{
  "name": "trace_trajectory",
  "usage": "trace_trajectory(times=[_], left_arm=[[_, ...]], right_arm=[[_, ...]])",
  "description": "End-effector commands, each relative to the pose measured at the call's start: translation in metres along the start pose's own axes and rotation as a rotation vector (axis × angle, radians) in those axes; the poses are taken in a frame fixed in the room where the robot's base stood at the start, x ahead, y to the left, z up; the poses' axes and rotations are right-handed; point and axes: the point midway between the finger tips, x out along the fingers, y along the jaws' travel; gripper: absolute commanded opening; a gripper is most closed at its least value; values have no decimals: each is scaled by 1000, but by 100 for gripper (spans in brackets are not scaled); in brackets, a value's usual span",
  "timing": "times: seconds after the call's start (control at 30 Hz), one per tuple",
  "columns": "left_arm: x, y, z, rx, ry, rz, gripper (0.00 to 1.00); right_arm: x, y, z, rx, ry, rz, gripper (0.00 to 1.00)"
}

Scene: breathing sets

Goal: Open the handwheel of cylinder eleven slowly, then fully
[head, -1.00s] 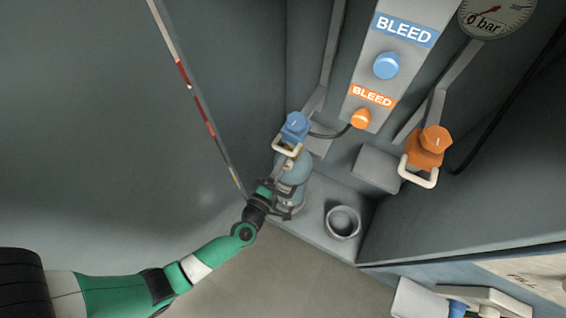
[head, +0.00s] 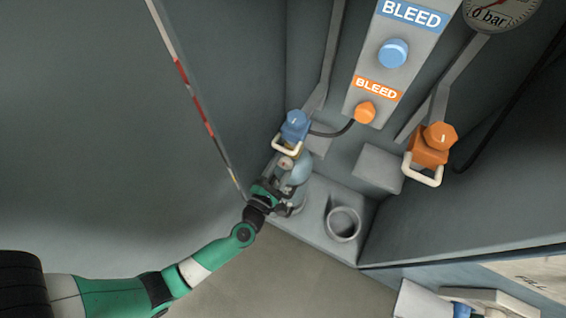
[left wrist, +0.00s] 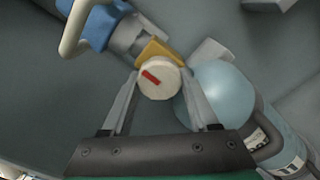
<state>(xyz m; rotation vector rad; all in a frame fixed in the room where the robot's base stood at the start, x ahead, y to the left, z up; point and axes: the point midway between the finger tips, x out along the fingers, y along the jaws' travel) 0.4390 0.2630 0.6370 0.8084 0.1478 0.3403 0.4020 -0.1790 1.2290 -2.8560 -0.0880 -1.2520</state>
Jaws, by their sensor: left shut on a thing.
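A light blue cylinder (head: 299,170) stands in the left socket of the grey shelf, under a blue connector (head: 295,126) with a cream bail handle (head: 287,146). In the left wrist view, a round cream handwheel (left wrist: 160,80) with a red mark sits on a brass valve (left wrist: 158,50) beside the cylinder's rounded top (left wrist: 222,92). My left gripper (head: 282,186) has its two fingers on either side of the handwheel and is shut on it. My right gripper is not in view.
An empty round socket (head: 343,223) is to the right of the cylinder. An orange connector (head: 430,148) with a cream bail, blue and orange bleed knobs (head: 393,53) and a gauge (head: 497,12) at 0 bar are on the right. A red-and-white striped rod (head: 195,100) stands left.

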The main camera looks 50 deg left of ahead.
Motion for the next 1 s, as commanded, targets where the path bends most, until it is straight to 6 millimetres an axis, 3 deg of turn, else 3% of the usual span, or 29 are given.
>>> trace_trajectory(times=[0.6,0.63,0.8,1.0], left_arm=[[0,1,1,-51,-2,2,5],[0,1,1,-51,-2,2,64],[0,0,1,-49,-1,2,90],[0,0,1,-48,-1,1,90]], right_arm=[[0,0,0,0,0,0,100],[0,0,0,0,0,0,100],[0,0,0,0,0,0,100],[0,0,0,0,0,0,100]])
